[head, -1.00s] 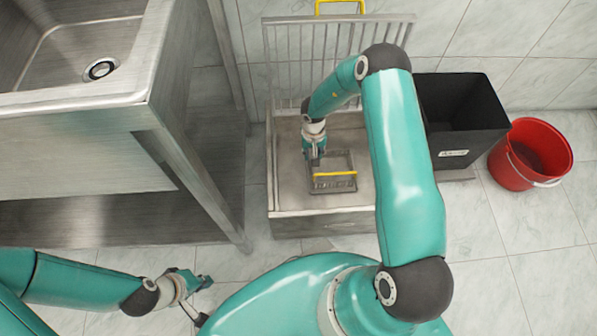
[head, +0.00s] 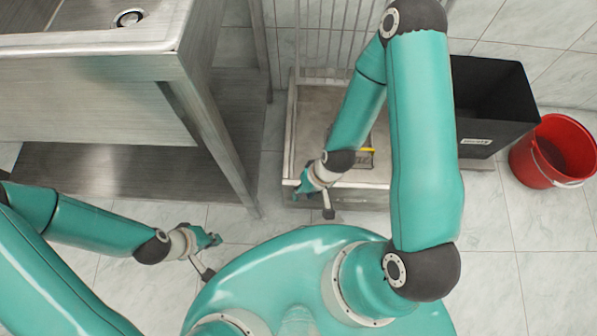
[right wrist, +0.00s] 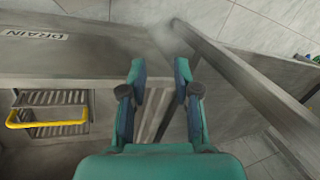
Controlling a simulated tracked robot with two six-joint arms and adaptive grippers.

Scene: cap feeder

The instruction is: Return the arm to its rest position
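My right arm arches down from the right in the head view. Its gripper (head: 306,190) is over the front left edge of the metal feeder box (head: 302,130). In the right wrist view the right gripper (right wrist: 160,75) has its two fingers apart with nothing between them. My left gripper (head: 214,241) is at the lower left in the head view, over the floor in front of the sink unit; its fingers are too small to judge. A small rack with a yellow handle (right wrist: 45,122) sits inside the box, and my right arm partly hides it in the head view.
A steel sink unit (head: 90,100) with a leg (head: 215,140) stands left of the box. A black bin (head: 490,105) and a red bucket (head: 553,152) stand to its right. A metal grille (head: 330,40) rises at the box's back. Tiled floor (head: 515,260) is free at the lower right.

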